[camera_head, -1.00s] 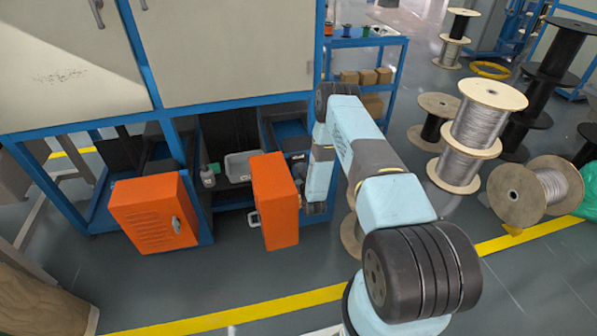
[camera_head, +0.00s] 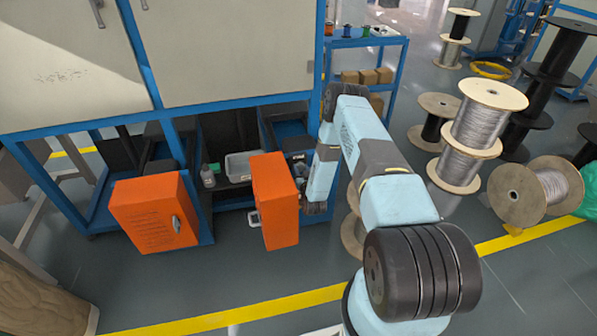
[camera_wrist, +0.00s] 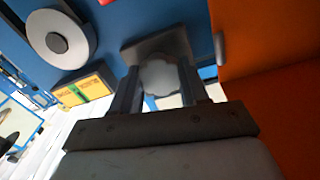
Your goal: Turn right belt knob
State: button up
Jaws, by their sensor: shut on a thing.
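The belt knob (camera_wrist: 160,76) is a grey, lobed knob on a dark square base on a blue panel in the wrist view. My gripper (camera_wrist: 165,90) has one finger on each side of it and is shut on it. In the head view my arm's end is behind and beside the right orange door, and my gripper and the knob are hidden there.
The right orange door (camera_head: 274,200) stands open just left of my arm; it also fills the wrist view's right side (camera_wrist: 265,80). Another orange door (camera_head: 153,215) is at left. A round grey-and-white part (camera_wrist: 57,38) and yellow-green label (camera_wrist: 84,90) are near the knob. Cable spools (camera_head: 478,125) stand at right.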

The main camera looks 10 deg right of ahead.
jog(key=o, duration=1.1)
jog(key=shift+c, duration=0.2)
jog(key=s, duration=1.3)
jog(key=shift+s, duration=0.4)
